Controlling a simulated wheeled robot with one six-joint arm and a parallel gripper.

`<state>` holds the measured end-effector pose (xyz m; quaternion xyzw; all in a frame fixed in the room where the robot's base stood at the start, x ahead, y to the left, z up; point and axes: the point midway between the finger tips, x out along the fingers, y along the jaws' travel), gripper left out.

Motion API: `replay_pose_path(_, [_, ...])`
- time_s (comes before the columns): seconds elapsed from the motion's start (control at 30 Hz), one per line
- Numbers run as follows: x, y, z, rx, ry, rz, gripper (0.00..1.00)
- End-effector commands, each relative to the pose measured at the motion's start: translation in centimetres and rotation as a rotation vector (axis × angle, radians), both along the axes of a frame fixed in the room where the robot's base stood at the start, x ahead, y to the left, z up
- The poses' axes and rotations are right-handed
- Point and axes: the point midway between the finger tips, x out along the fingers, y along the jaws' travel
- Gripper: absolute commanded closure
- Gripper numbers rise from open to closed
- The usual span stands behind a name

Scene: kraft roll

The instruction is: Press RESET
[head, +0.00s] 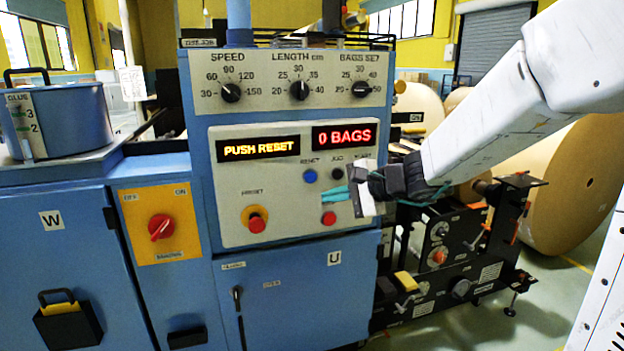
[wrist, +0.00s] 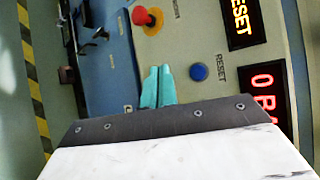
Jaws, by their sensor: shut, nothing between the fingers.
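The blue RESET button (head: 310,176) is on the light control panel (head: 235,200), under the red display reading "0 BAGS" (head: 344,135). The other display (head: 258,149) reads "PUSH RESET". My gripper (head: 328,195) has teal fingers, shut and empty, in front of the panel, below and right of the blue button in the head view. In the wrist view the fingers (wrist: 157,86) lie beside the blue RESET button (wrist: 199,72), with a gap between them in the picture. Whether the fingertips touch the panel I cannot tell.
A red mushroom button on a yellow base (head: 256,220) is at the panel's lower left. A dark JOG button (head: 337,173) and a red button (head: 328,218) are close to my fingers. Three dials (head: 299,90) sit above. A large kraft roll (head: 560,185) stands at the right.

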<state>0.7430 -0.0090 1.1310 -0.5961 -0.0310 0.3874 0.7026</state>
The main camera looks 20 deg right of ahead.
Motion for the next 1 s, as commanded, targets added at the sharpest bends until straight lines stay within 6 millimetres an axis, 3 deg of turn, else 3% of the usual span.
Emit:
replay_pose_path(0.17, [0.9,0.0,0.0,0.000,0.000,0.002,1.00])
replay_pose_path(0.7, [7.8,0.1,0.0,0.000,0.001,0.004,1.00])
replay_pose_path(1.0, [8.8,0.1,0.0,0.000,0.000,0.002,1.00])
